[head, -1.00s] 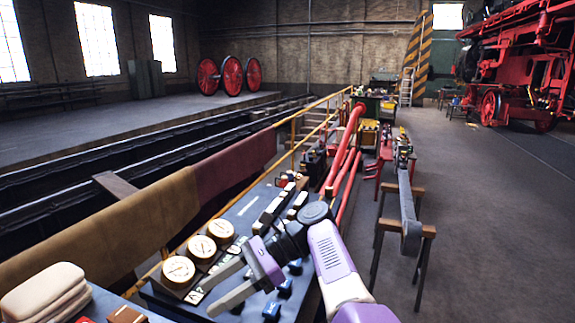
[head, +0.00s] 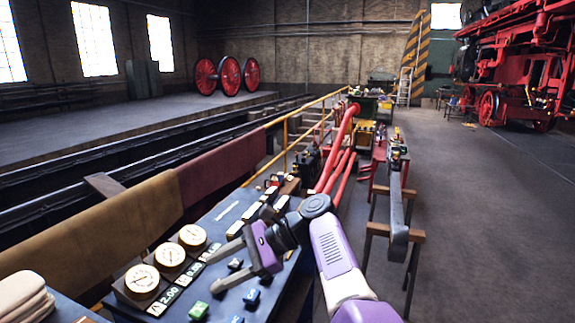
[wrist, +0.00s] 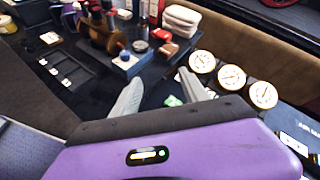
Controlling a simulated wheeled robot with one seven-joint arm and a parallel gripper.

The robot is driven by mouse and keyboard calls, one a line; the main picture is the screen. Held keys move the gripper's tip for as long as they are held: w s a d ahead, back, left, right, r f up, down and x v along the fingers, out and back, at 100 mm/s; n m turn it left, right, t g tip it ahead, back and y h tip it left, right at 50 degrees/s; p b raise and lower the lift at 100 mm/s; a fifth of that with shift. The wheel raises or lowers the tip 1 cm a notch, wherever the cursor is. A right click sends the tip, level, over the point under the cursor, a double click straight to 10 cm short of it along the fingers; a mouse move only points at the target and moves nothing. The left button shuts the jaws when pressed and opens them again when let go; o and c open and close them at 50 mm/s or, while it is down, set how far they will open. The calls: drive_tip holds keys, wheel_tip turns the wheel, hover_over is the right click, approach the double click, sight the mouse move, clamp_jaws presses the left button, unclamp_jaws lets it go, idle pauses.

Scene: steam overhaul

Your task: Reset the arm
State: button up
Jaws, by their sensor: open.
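My purple arm reaches in from the bottom of the head view. My gripper (head: 222,268) is open and empty, its two grey fingers spread apart above the dark panel table (head: 232,214). In the wrist view the gripper (wrist: 158,98) shows two grey fingers with a gap between them and nothing held. White-faced round gauges (head: 169,257) stand in a row to the left of the fingers, and they also show in the wrist view (wrist: 232,77). Green and blue blocks (head: 199,310) lie on the panel near the fingertips.
Folded beige cloths (head: 24,299) lie at the lower left. A yellow railing (head: 285,140) and draped brown cloth (head: 110,232) border the pit side. Red pipes (head: 338,150) and a grey bar on trestles (head: 397,215) stand to the right. The floor (head: 490,230) further right is clear.

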drive_tip(key=w+d+f+t+h, duration=0.1)
drive_tip(key=w+d+f+t, duration=0.2)
drive_tip(key=w, duration=0.1)
drive_tip(key=w+d+f+n+t+h, duration=0.1)
drive_tip(key=w+d+f+t, duration=0.2)
drive_tip(key=w+d, duration=0.1)
drive_tip(key=w+d+f+t+h, duration=0.1)
drive_tip(key=w+d+f+t, duration=0.2)
drive_tip(key=w+d+t, duration=0.1)
drive_tip(key=shift+d+f+h+b, duration=0.1)
drive_tip(key=shift+f+h+b, duration=0.25)
drive_tip(key=shift+h+b, duration=0.05)
drive_tip(key=s+d+f+n+t+h, duration=0.2)
drive_tip(key=d+f+t+h, duration=0.15)
drive_tip(key=d+f, duration=0.45)
drive_tip(key=s+d+f+n+t+h+b, duration=0.1)
drive_tip(key=s+d+f+n+t+h, duration=0.1)
drive_tip(key=s+d, duration=0.55)
drive_tip(key=s+d+f+n+t+h+b, duration=0.25)
drive_tip(key=s+d, duration=0.25)
drive_tip(key=s, duration=0.5)
drive_tip(key=s+d+r+n+b, duration=0.1)
drive_tip(key=s+r+n, duration=0.1)
drive_tip(key=s, duration=1.8)
drive_tip(key=s+d+r+n+b, duration=0.1)
drive_tip(key=s+r+n+b, duration=0.1)
drive_tip(key=s, duration=1.9)
drive_tip(key=shift+s+d+r+g+h+b, duration=0.25)
drive_tip(key=shift+r+g+h+b, duration=0.05)
drive_tip(key=shift+r+g+h, duration=0.1)
